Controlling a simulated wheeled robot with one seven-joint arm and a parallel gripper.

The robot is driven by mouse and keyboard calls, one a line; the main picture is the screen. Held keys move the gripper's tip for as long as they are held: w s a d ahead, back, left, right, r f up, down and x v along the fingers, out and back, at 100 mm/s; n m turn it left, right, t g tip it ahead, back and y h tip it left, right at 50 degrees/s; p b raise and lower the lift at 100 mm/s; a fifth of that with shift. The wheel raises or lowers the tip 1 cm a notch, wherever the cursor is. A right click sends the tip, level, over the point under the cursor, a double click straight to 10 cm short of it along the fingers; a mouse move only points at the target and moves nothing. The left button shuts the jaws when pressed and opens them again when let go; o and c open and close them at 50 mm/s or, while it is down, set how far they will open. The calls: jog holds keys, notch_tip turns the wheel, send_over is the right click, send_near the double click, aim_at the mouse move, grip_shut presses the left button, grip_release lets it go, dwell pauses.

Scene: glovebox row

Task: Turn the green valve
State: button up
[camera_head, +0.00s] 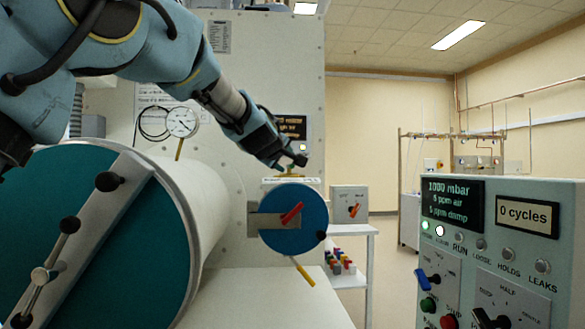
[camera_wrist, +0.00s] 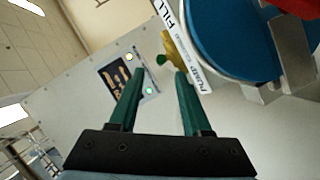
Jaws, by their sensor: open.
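The valve shows in the wrist view as a brass body with a small green handle (camera_wrist: 161,59), beside a white label strip reading FILL and PUMP (camera_wrist: 185,45). My gripper (camera_wrist: 159,73) is open, its two green fingers apart and nothing held. The green handle appears between and just beyond the fingertips, nearer the right one; I cannot tell whether they touch. In the head view my gripper (camera_head: 296,160) points down at the valve (camera_head: 289,170), just above the label strip, and partly hides it.
A blue round door (camera_head: 300,235) with a red handle sits just below the valve. A large teal door (camera_head: 90,250) with a bar is at left, a dial gauge (camera_head: 181,122) above. A control panel (camera_head: 500,240) stands at right. The aisle between is open.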

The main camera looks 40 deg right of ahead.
aim_at(291, 167)
jog(key=p+x, duration=0.2)
jog(key=x, duration=0.6)
jog(key=shift+w+d+f, duration=0.1)
jog(key=shift+d, duration=0.05)
grip_shut()
dwell(1.1)
